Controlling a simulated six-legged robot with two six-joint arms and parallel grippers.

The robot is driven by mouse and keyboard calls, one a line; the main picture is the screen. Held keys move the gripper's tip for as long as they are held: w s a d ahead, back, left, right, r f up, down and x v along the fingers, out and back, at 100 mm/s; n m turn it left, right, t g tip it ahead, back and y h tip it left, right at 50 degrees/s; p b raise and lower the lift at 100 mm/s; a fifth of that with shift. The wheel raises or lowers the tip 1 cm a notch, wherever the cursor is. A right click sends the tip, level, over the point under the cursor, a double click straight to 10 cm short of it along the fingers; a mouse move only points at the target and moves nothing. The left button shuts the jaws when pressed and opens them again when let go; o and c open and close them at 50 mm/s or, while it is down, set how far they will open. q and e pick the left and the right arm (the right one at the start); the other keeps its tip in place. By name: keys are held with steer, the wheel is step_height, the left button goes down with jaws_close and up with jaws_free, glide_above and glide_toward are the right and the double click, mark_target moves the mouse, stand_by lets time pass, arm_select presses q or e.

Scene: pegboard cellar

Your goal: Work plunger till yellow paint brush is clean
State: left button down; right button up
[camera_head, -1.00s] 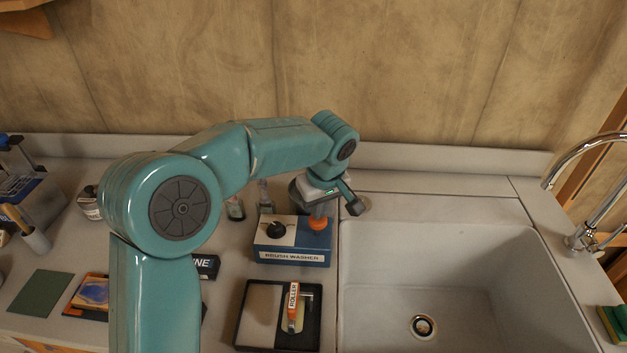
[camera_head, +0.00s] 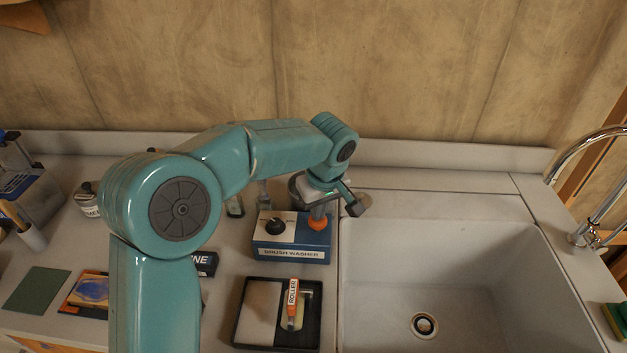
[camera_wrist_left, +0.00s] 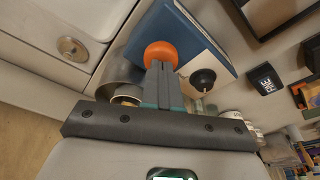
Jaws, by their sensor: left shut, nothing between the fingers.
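The blue and white brush washer (camera_head: 291,253) stands on the counter left of the sink. It has a black dial (camera_head: 276,226) and an orange plunger knob (camera_head: 317,224). My left gripper (camera_head: 318,211) is shut and empty, pointing down at the knob. In the left wrist view the shut fingertips (camera_wrist_left: 162,66) are at the orange knob (camera_wrist_left: 160,53); I cannot tell whether they touch it. A metal pot (camera_wrist_left: 116,73) beside the fingers is partly hidden by the gripper. I cannot make out the yellow paint brush. My right gripper is not in view.
A black tray (camera_head: 237,331) with an orange-labelled roller (camera_head: 292,304) lies in front of the washer. The sink (camera_head: 470,290) is to the right, with a chrome tap (camera_head: 584,238). My left arm hides part of the left counter.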

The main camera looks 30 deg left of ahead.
arm_select(q)
steer(key=shift+b+x, duration=0.65)
steer(key=shift+x, duration=0.4)
steer(key=shift+p+v, duration=1.35)
steer(key=shift+v, duration=0.55)
steer(key=shift+w+a, duration=0.1)
steer(key=shift+a, duration=0.05)
steer(key=a+p+v, duration=0.1)
steer(key=p+v, duration=0.3)
steer(key=v, duration=0.2)
steer(key=shift+w, duration=0.35)
steer(key=shift+r, duration=0.1)
